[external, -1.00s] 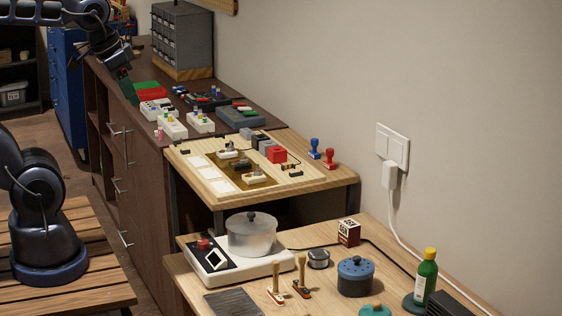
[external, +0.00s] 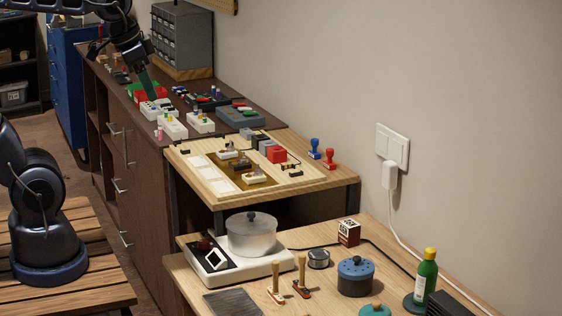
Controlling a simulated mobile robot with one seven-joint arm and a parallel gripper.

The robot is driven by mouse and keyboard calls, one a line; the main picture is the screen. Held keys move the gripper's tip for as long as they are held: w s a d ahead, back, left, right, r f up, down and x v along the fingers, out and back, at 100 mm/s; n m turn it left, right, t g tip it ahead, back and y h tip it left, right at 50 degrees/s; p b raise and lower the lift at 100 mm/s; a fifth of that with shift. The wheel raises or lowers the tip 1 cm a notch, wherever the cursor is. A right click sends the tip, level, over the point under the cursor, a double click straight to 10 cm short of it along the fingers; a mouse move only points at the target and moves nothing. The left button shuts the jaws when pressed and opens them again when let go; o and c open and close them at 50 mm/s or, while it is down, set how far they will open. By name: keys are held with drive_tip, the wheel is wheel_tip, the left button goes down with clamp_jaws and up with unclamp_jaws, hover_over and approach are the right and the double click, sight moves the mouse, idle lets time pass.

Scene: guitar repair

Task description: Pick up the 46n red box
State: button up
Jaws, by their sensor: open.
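A small dark red and white box (external: 349,232) with printed marks stands upright on the front wooden table; the print is too small to read. A plain red box (external: 277,155) sits on the middle wooden table. A low red and green item (external: 133,90) on the dark cabinet is partly hidden behind my gripper. My gripper (external: 152,95), with dark green fingers, points down over the dark cabinet, in front of that item and near a white pedal. It is open and far from the printed box. I cannot see anything held.
Several white pedals (external: 172,126) and a grey device (external: 240,117) crowd the dark cabinet. On the front table stand a hot plate with a pot (external: 252,234), a blue pot (external: 356,277), a green bottle (external: 425,277) and brushes. A dark cable runs behind the printed box.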

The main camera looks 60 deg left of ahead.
drive_tip(key=w+d+f+m+g, duration=0.1)
drive_tip(key=w+m, duration=0.4)
drive_tip(key=w, duration=1.1)
drive_tip(key=m+g+h, duration=0.2)
drive_tip(key=m+g, duration=0.1)
drive_tip(key=m, duration=0.8)
hover_over(350, 223)
drive_tip(key=a, duration=0.1)
drive_tip(key=f, duration=3.1)
drive_tip(key=shift+s+a+f, duration=0.1)
drive_tip(key=shift+s+a, duration=0.1)
drive_tip(key=shift+w+f, duration=0.15)
drive_tip(key=shift+f, duration=0.4)
drive_tip(key=shift+d+f, duration=0.25)
drive_tip(key=shift+f, duration=1.45)
drive_tip(key=shift+d+f, duration=0.25)
drive_tip(key=shift+f, duration=1.5)
drive_tip(key=shift+d+f, duration=0.25)
drive_tip(key=shift+f, duration=1.45)
drive_tip(key=shift+w, duration=0.1)
drive_tip(key=c, duration=1.1)
drive_tip(key=shift+r, duration=0.1)
drive_tip(key=shift+c, duration=0.2)
